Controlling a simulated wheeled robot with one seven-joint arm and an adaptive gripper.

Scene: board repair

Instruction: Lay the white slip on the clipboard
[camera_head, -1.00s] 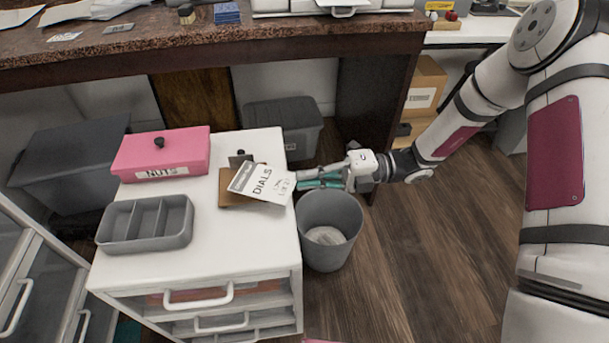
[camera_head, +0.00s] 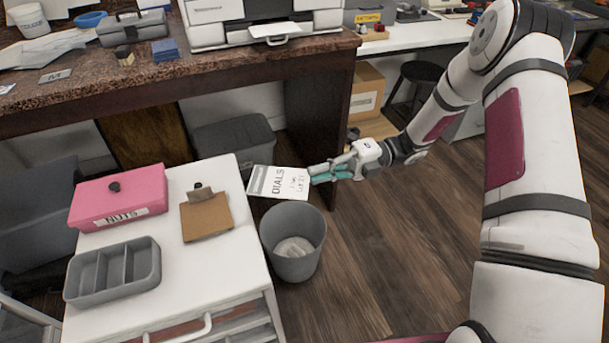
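The white slip (camera_head: 278,183) is marked "DIALS" and is held at its right edge by my gripper (camera_head: 318,174), which is shut on it. The slip is above the gap between the white drawer cabinet and the bin, right of the cabinet top. The brown clipboard (camera_head: 206,217) with a dark clip lies bare on the cabinet top, to the left of the slip and apart from it.
The white drawer cabinet (camera_head: 176,275) also bears a pink "NUTS" box (camera_head: 120,196) and a grey divided tray (camera_head: 112,272). A grey bin (camera_head: 293,243) stands on the floor to its right.

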